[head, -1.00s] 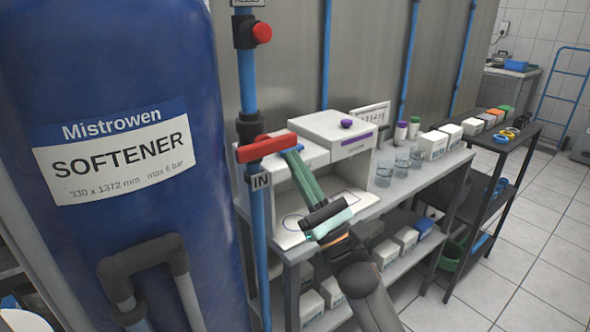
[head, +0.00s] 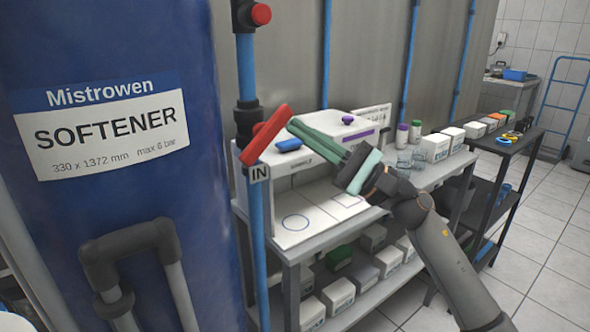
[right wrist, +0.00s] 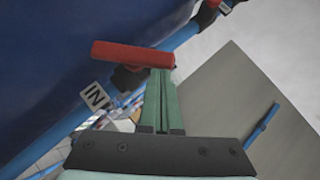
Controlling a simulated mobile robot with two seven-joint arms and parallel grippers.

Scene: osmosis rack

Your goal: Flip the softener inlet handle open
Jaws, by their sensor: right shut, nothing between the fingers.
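The red inlet handle (head: 265,136) sits on the blue vertical pipe (head: 257,230) with the IN tag (head: 258,173), right of the blue softener tank (head: 110,215). The handle is tilted, its right end up and its left end down. My right gripper (head: 293,124) is shut and empty, its green fingers reaching in from the right with the tips by the handle's raised end. In the right wrist view the handle (right wrist: 128,54) lies across the fingertips (right wrist: 160,75), at or very near contact; I cannot tell if they touch. My left gripper is not in view.
A red round knob (head: 261,14) is higher on the same pipe. Behind my right gripper is a grey bench (head: 305,243) with a white device (head: 335,132), glass beakers and small boxes. A dark shelf rack (head: 512,147) stands at the right, with open tiled floor beyond.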

